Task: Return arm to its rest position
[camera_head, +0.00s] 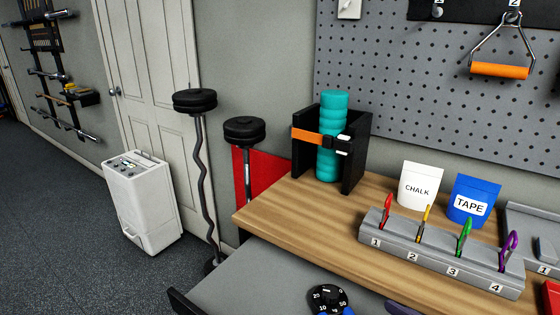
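Neither of my grippers can be made out in the head view, and no arm of mine shows clearly. A wooden bench top (270,203) fills the lower right. On it a black holder (357,170) stands upright with a teal ribbed roller (333,105) in it and an orange strap (305,135) across it. A grey numbered rack (430,255) holds red (387,208), yellow (424,220), green (464,238) and purple (508,250) clips, one at each number.
A white chalk pouch (418,187) and blue tape pouch (472,203) stand behind the rack. A grey surface (255,285) juts out below the bench top, with a black dial (328,298) at the bottom edge. An orange-grip handle (500,71) hangs on the pegboard (390,85). Floor (60,225) is clear left.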

